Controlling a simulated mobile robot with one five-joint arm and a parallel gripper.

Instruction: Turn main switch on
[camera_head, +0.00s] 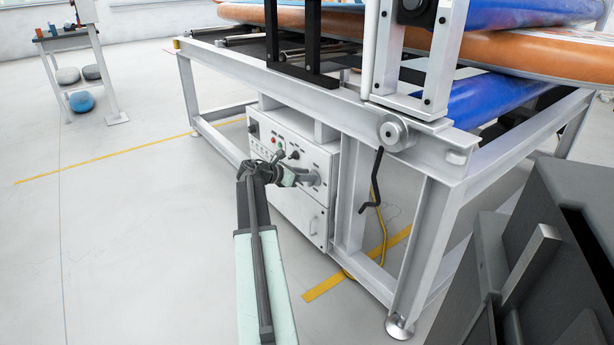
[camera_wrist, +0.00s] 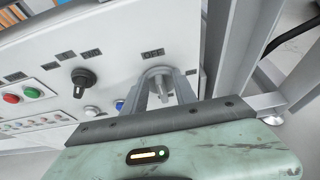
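The control box (camera_head: 290,160) is a white panel under the metal frame in the head view. My gripper (camera_head: 311,178) is at the panel's right part there. In the wrist view, my grey fingers (camera_wrist: 162,88) reach to the panel just below a label that seems to read OFF. A short metal switch handle (camera_wrist: 163,89) shows between the fingers. I cannot tell whether they touch it or how far apart they are. A black rotary knob (camera_wrist: 83,79) sits to the left, under small labels. The handle's base is partly hidden by my gripper.
Red (camera_wrist: 11,98) and green (camera_wrist: 33,92) buttons are left of the knob, and a blue button (camera_wrist: 119,105) is nearer my gripper. A frame leg (camera_head: 343,190) stands right of the box, with a hanging black crank (camera_head: 374,185).

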